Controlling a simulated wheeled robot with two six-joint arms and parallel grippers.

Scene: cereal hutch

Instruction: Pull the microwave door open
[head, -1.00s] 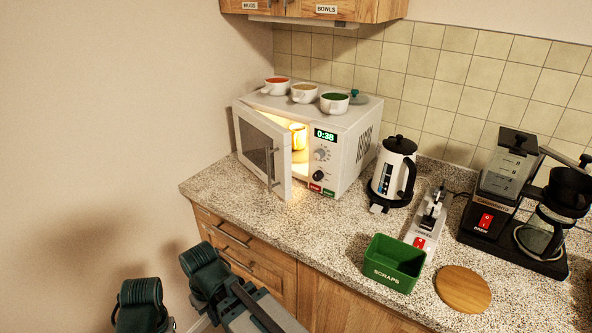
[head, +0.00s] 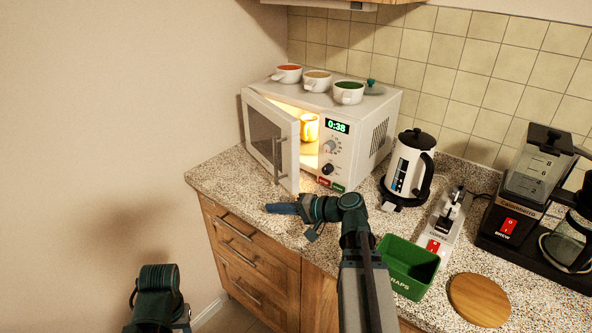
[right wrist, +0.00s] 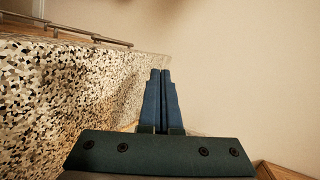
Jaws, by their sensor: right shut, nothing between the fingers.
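The white microwave (head: 378,125) stands in the back corner of the counter. Its door (head: 265,128) is hinged at the left and stands partly open, with a vertical handle (head: 278,160) near its free edge. The lit inside shows a yellowish mug (head: 309,128). My right gripper (head: 268,208) is shut and empty, pointing left in front of and below the door's free edge, apart from the handle. In the right wrist view its blue fingers (right wrist: 160,72) are together. The microwave does not show there. Only part of my left arm shows at the bottom left; its gripper is not visible.
Three bowls, including a green-filled one (head: 348,92), sit on the microwave. A kettle (head: 410,165), a green scraps bin (head: 408,268), a round wooden board (head: 478,299) and a coffee maker (head: 525,185) are to the right. Drawers with handles (head: 236,228) are below the counter.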

